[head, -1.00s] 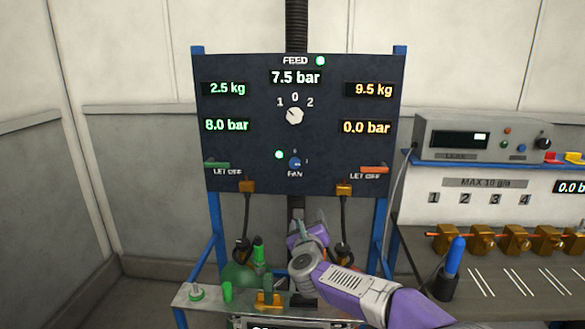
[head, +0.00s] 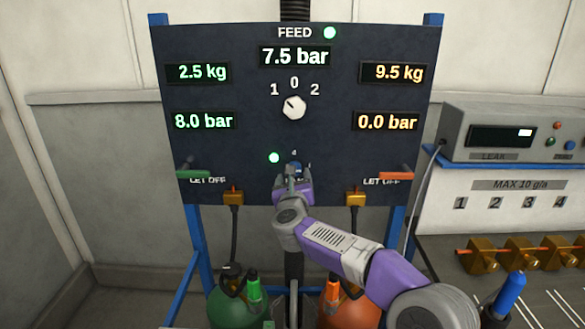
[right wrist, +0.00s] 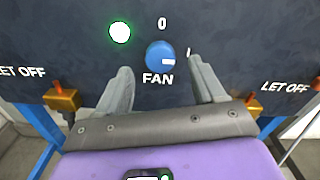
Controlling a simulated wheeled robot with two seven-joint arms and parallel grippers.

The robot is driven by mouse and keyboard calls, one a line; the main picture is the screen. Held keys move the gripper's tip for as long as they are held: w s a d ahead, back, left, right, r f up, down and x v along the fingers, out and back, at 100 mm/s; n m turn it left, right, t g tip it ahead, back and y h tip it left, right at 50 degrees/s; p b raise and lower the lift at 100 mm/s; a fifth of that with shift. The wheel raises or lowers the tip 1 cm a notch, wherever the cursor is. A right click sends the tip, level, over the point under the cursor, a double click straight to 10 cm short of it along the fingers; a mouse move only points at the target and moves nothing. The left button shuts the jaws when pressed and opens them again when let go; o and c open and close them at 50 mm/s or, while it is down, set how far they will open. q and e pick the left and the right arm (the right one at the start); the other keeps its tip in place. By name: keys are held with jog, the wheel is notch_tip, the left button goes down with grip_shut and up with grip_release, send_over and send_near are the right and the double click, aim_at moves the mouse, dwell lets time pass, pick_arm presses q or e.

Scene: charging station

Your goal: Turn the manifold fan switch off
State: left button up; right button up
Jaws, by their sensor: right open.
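The blue fan switch (right wrist: 160,56) sits on the dark panel above the word FAN, with its white mark pointing right toward the 1. The 0 is above it. A green lamp (right wrist: 120,32) beside it is lit, and this lamp also shows in the head view (head: 274,157). My right gripper (right wrist: 160,82) is open, its two fingers apart below and to either side of the switch, with nothing between them. In the head view my right gripper (head: 292,172) covers most of the switch. My left gripper is not in view.
Green (head: 228,305) and orange (head: 352,308) cylinders stand below. A bench with a leak meter (head: 510,135) is at the right.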

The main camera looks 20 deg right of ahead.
jog(key=shift+p+x, duration=0.4)
jog(key=shift+x, duration=2.3)
jog(key=shift+c, duration=0.3)
jog(key=c, duration=1)
jog(key=shift+r+n, duration=0.1)
jog(key=shift+n, duration=0.3)
jog(key=n+p, duration=0.8)
jog(key=n, duration=0.8)
jog(key=shift+a+n, duration=0.2)
jog(key=shift+n, duration=0.2)
jog(key=shift+n+p, duration=0.3)
